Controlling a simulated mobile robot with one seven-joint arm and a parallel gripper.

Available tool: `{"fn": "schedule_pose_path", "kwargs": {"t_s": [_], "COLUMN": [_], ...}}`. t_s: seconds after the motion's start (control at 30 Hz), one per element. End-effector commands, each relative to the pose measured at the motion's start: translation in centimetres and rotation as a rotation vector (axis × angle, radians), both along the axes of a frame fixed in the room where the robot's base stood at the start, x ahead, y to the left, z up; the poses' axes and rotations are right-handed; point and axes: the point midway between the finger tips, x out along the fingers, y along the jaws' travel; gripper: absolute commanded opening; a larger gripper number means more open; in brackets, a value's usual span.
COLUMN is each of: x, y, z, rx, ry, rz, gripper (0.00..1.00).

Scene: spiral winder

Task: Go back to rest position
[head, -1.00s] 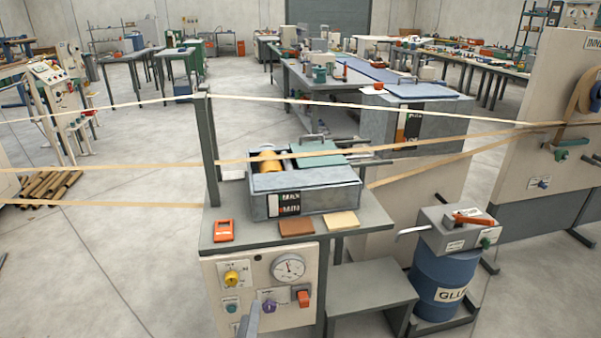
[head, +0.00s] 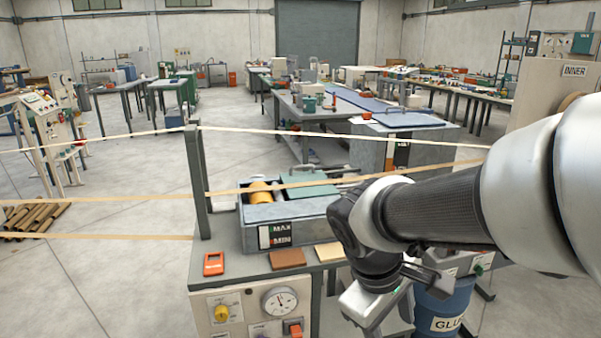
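My arm reaches in from the right of the head view and bends down at the wrist. My gripper (head: 368,306) appears as a pale grey part below the wrist, in front of the bench and glue stand. Its fingers cannot be made out, so I cannot tell whether it is open or shut. No held object can be made out.
The bench holds a grey glue tray (head: 290,225) with a yellow roller (head: 261,192), an orange device (head: 214,264) and two small pads. Paper strips cross above it. A blue glue drum (head: 446,312) stands right, partly hidden by my arm.

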Motion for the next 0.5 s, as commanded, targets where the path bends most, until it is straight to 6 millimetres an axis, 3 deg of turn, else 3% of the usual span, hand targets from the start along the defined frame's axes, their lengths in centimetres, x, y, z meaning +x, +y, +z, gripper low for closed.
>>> {"fn": "schedule_pose_path", "kwargs": {"t_s": [0.1,0.5], "x": [-2.0,-5.5], "y": [-0.2,0.8], "z": [2.6,7.7], "rx": [0.162,0.481], "ry": [-0.131,-0.418], "rz": [-0.194,-0.561], "gripper": [0.5,0.5]}}
